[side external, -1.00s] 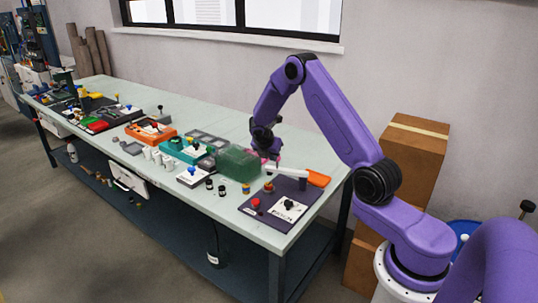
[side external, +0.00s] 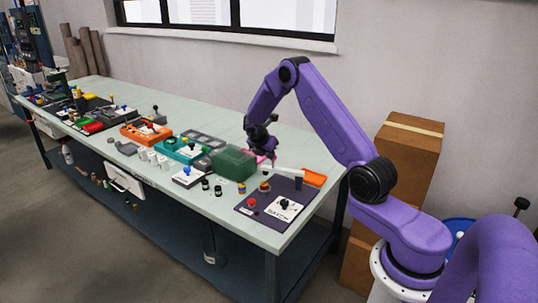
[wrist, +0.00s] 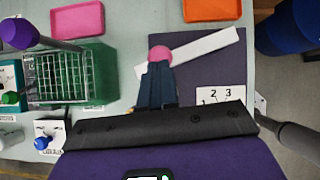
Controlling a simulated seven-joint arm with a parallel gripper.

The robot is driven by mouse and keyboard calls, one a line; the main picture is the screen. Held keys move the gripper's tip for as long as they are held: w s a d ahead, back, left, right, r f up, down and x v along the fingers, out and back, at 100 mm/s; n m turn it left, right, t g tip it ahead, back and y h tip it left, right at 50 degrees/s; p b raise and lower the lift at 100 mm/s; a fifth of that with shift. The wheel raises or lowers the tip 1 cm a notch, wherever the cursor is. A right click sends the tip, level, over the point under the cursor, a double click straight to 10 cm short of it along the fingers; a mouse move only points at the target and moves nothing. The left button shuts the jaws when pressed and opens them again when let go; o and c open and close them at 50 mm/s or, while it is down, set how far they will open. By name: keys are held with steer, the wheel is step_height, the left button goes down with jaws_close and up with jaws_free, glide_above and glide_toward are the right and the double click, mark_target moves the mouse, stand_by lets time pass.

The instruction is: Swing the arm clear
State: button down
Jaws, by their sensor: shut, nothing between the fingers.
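My gripper (wrist: 157,72) points down over the purple mat (wrist: 205,75), its two dark fingers together with nothing between them. In the side view my gripper (side external: 270,160) hangs near the right end of the bench, beside the green rack (side external: 233,163). A pink ball (wrist: 160,54) shows just beyond the fingertips in the wrist view; I cannot tell whether they touch it. A white bar (wrist: 210,48) lies slantwise just to the right of the ball. The mat (side external: 262,213) also shows in the side view.
A pink tray (wrist: 78,20) and an orange tray (wrist: 212,9) lie beyond the gripper. The green rack (wrist: 95,70) stands close on the left. Several small devices crowd the bench leftward. Cardboard boxes (side external: 406,150) stand beyond the bench's right end.

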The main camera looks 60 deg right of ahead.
steer(key=shift+w+d, duration=0.1)
steer(key=shift+d, duration=0.1)
steer(key=shift+w+d+f+m+g, duration=0.1)
steer(key=shift+w+d+m+g, duration=0.2)
steer(key=shift+d+m+g, duration=0.4)
steer(key=shift+w+d+m+g, duration=0.35)
steer(key=shift+d+m, duration=0.35)
steer(key=shift+m, duration=0.3)
steer(key=shift+d+m+g+y, duration=0.15)
steer(key=shift+d+m+g, duration=0.45)
steer(key=shift+d, duration=0.75)
steer(key=shift+d+m+g+y, duration=0.2)
steer(key=shift+d+m, duration=0.6)
steer(key=shift+d, duration=0.55)
steer(key=shift+w, duration=0.1)
steer(key=w+f+v, duration=0.1)
steer(key=w+v, duration=0.1)
steer(key=v, duration=1.1)
steer(key=shift+w+a, duration=0.15)
steer(key=shift+a, duration=0.25)
